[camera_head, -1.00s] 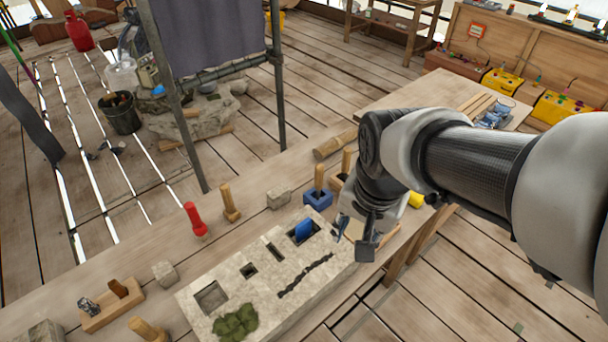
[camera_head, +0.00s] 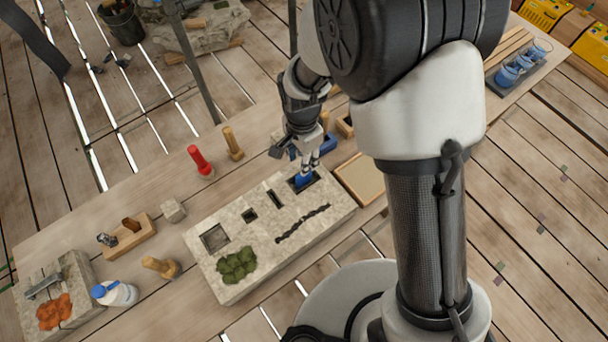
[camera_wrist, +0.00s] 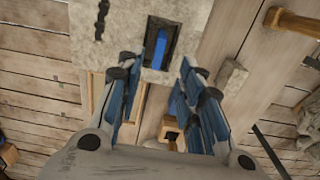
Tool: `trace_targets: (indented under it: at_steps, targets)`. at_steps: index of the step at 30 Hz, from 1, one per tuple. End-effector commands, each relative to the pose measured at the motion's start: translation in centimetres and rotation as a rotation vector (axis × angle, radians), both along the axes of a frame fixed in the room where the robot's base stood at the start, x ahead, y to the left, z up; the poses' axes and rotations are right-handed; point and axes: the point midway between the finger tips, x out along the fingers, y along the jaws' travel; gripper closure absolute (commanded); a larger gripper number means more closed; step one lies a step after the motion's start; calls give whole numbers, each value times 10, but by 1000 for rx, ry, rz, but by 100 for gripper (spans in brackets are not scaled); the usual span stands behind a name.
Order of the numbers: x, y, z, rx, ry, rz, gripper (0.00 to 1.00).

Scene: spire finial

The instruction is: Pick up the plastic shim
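The blue plastic shim (camera_head: 303,181) stands in a rectangular pocket at the far right end of the pale stone block (camera_head: 272,262). In the wrist view the shim (camera_wrist: 160,46) shows as a narrow blue piece inside the dark pocket. My gripper (camera_wrist: 155,70) is open, its fingers spread wide, with the shim ahead of the gap between the fingertips. In the head view my gripper (camera_head: 309,163) is just above the shim and partly covers it. I see no clear contact.
The block also has other pockets, a dark crack and green moss (camera_head: 236,265). A red-handled tool (camera_head: 200,160), a wooden peg (camera_head: 232,143) and a blue holder (camera_head: 328,142) stand near. A shallow wooden tray (camera_head: 361,178) lies to the right. A white bottle (camera_head: 115,293) is at left.

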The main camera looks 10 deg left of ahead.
Motion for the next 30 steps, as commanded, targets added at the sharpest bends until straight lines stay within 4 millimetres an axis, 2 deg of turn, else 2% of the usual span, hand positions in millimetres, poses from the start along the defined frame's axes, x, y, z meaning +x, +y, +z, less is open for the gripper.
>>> trace_targets:
  at_steps: [1, 3, 11, 19, 23, 30]
  targets:
    - [-1, -1, -12, -2, 3, 0, 66]
    - [-1, -1, -23, -2, 3, 0, 66]
    - [0, -1, -41, 0, 0, 0, 66]
    - [0, -2, -80, 1, 1, 1, 66]
    - [0, -2, -87, 1, 0, 1, 66]
    - [1, -2, -87, 2, -1, 1, 68]
